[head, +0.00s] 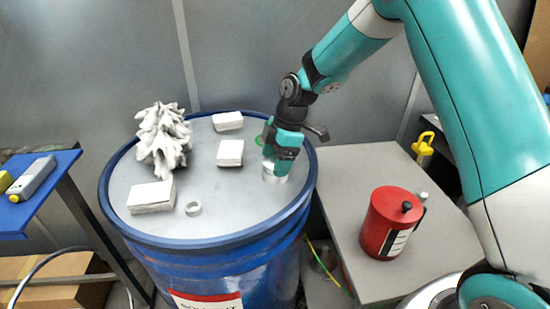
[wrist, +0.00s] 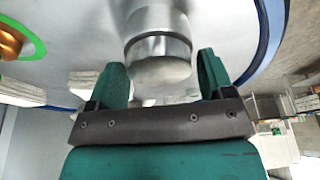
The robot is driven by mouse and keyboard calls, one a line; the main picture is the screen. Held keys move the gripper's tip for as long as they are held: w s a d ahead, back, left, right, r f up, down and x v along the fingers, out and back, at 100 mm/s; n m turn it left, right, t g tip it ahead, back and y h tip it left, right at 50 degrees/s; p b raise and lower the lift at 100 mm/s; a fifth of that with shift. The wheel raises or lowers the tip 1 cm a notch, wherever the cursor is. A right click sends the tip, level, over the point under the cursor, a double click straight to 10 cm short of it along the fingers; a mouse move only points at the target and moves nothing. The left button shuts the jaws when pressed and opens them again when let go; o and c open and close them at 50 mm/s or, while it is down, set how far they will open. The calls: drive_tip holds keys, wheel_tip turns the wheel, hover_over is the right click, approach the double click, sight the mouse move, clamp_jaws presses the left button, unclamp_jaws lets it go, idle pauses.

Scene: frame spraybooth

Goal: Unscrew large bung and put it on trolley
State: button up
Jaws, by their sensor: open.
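The large bung (head: 272,177) is a silvery round cap on the right side of the grey drum lid (head: 225,190). In the wrist view the bung (wrist: 158,58) shows as a shiny stepped cylinder between the two teal fingers. My gripper (head: 279,163) is open, pointing down at the bung from above. In the wrist view my gripper (wrist: 162,80) has a finger on each side of the bung, with visible gaps. A grey flat top (head: 375,190) stands right of the drum and a blue one (head: 50,190) at the left; I cannot tell which is the trolley.
On the lid are several white blocks (head: 151,196), a white branching lump (head: 163,140) and a small metal ring (head: 193,208). A copper part with a green ring (wrist: 38,52) is near the bung.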

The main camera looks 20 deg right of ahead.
drive_tip(key=m, duration=0.2)
drive_tip(key=m+t, duration=0.1)
drive_tip(key=m, duration=0.2)
drive_tip(key=shift+s+a+m+t, duration=0.1)
drive_tip(key=shift+m+t, duration=0.2)
drive_tip(key=m, duration=0.3)
drive_tip(key=m+t+h, duration=0.1)
drive_tip(key=m, duration=0.1)
drive_tip(key=shift+m+h, duration=0.3)
drive_tip(key=shift+m, duration=0.1)
drive_tip(key=c, duration=0.6)
drive_tip(key=n+y, duration=0.1)
drive_tip(key=n, duration=0.3)
drive_tip(key=shift+n+g+p, duration=0.35)
drive_tip(key=shift+n+g, duration=0.05)
drive_tip(key=shift+n, duration=0.7)
drive_tip(key=n+g, duration=0.1)
drive_tip(key=n, duration=0.2)
drive_tip(key=shift+y, duration=0.3)
